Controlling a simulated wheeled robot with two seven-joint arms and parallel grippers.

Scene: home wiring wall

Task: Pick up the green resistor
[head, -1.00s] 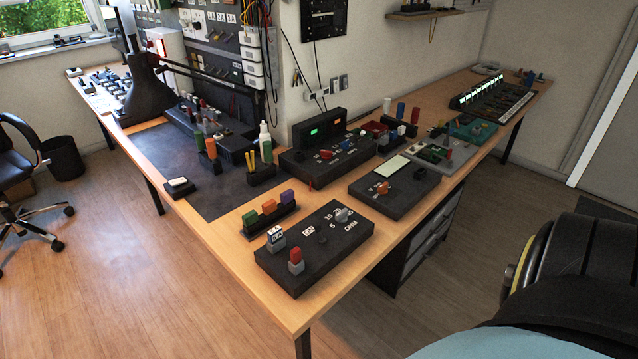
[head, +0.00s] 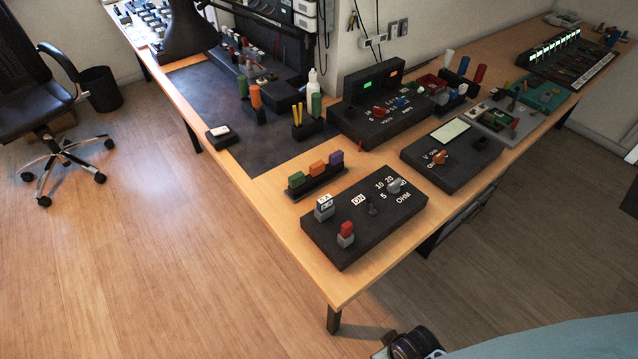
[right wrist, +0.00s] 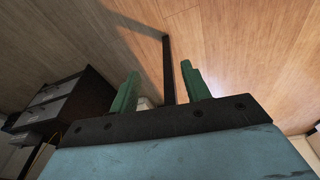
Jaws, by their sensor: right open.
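The green resistor (head: 297,179) is a small green block. It stands at the left end of a black rack (head: 322,183), beside an orange block (head: 318,168) and a purple block (head: 336,158). The rack is on the wooden bench, behind the black ohm box (head: 345,245). In the right wrist view my right gripper (right wrist: 160,69) shows two green fingers, apart, with nothing held between them. Floor and a bench leg lie beyond them. The resistor is not seen there. My left gripper is out of view.
The ohm box carries a red-topped plug (head: 346,230), a white-labelled block and a knob near the bench corner. A second black box (head: 452,160) and a display unit (head: 375,125) stand further right. A black holder with yellow sticks (head: 303,122) is behind the rack. Drawers (right wrist: 55,105) stand under the bench.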

